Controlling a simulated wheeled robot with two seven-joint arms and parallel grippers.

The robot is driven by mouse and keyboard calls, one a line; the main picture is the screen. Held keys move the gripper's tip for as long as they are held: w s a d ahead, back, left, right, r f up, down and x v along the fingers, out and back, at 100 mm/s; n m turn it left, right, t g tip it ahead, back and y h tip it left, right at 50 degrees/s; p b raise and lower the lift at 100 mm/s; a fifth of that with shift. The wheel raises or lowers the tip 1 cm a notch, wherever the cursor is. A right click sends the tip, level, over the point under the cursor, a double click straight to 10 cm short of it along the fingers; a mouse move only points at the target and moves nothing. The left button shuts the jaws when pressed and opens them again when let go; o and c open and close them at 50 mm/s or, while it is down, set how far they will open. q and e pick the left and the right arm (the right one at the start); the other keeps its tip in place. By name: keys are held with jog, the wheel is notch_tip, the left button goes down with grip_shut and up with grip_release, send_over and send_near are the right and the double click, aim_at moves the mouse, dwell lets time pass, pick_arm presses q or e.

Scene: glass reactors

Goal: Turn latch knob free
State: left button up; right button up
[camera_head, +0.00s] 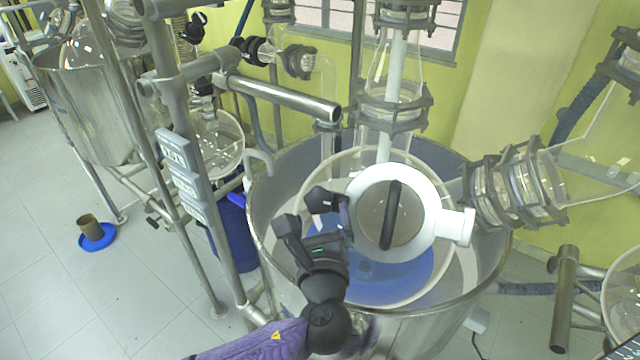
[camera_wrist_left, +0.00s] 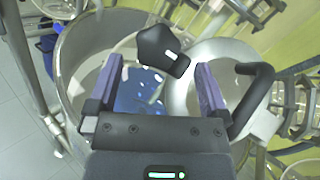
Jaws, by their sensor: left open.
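The latch knob (camera_head: 322,200) is black and lobed, at the left edge of the round white lid (camera_head: 431,192) of the glass reactor. In the left wrist view the knob (camera_wrist_left: 158,45) shows at the top centre, just past the fingertips and roughly between them. My left gripper (camera_head: 317,222) is open, on the near-left side of the knob. In the left wrist view its two purple-lined fingers (camera_wrist_left: 158,72) stand wide apart with nothing between them. I cannot tell whether a finger touches the knob. My right gripper is not in view.
A black bar handle (camera_head: 391,215) stands on the lid and shows close to the right finger in the wrist view (camera_wrist_left: 252,98). The large metal vessel (camera_head: 262,215) surrounds the reactor. Steel pipes (camera_head: 290,97) stand at left, a clamped glass branch (camera_head: 515,188) at right.

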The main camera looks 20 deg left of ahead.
aim_at(319, 204)
pick_arm(q)
jog(key=shift+x, duration=3.1)
jog(key=shift+a, duration=0.1)
jog(key=c, duration=1.2)
